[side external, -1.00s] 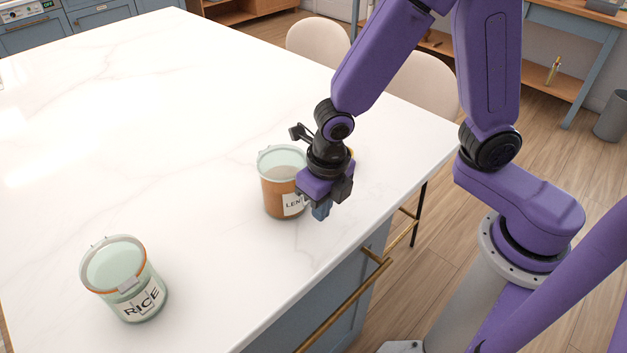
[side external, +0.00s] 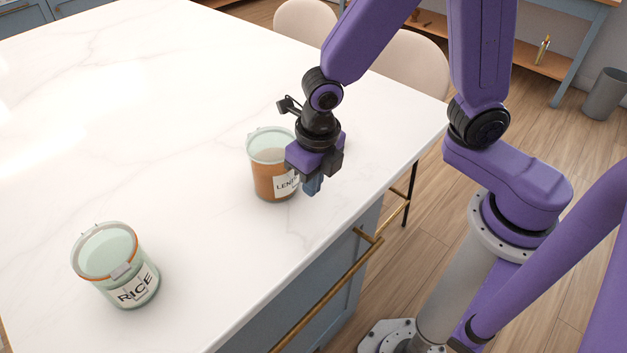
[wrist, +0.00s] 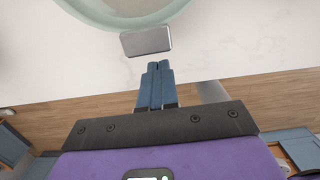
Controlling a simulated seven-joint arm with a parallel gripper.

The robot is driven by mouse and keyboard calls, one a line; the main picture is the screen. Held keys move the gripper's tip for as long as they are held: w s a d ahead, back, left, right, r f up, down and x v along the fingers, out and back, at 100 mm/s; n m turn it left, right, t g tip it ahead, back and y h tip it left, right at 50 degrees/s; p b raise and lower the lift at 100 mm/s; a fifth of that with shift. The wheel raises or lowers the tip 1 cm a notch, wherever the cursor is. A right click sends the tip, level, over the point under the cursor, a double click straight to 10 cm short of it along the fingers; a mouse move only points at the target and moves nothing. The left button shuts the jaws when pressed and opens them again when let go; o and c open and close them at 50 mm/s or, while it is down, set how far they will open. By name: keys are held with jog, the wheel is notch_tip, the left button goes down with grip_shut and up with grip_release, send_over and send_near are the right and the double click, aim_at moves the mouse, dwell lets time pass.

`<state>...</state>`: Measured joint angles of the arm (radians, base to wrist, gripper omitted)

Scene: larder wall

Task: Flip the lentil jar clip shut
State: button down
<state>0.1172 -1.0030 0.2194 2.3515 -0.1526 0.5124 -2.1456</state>
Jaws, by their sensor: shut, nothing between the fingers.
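The lentil jar (side external: 265,180) stands upright on the counter, orange-brown below a pale green glass top, with its white label partly behind my gripper. In the wrist view its pale green rim (wrist: 178,10) crosses the top edge. A grey metal clip (wrist: 146,40) juts out from the rim toward my fingers. My gripper (wrist: 153,66) is shut and empty, its blue fingertips just short of the clip with a small gap in the picture. In the side view my gripper (side external: 313,188) is at the jar's right front and hides the clip there.
A rice jar (side external: 128,285) with a pale green body and a clip at its front stands at the lower left. The white marble counter (side external: 170,130) is otherwise clear around both jars. Its front edge, with a brass-handled blue cabinet (side external: 335,292) below, lies close to my gripper.

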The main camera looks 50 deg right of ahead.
jog(key=shift+s, duration=0.1)
jog(key=shift+s, duration=0.3)
jog(key=s+r, duration=0.4)
jog(key=s, duration=0.8)
jog(key=shift+s+d+r, duration=0.15)
jog(key=shift+r, duration=0.05)
jog(key=s+d+r+m, duration=0.1)
jog(key=d+r+m, duration=0.1)
jog(key=d+m, duration=0.4)
jog(key=s+d+r+m+g, duration=0.1)
jog(key=d+m, duration=0.5)
jog(key=m, duration=1.1)
jog(key=shift+d+r+m, duration=0.3)
jog(key=shift+d+r, duration=0.1)
jog(key=shift+r, duration=0.05)
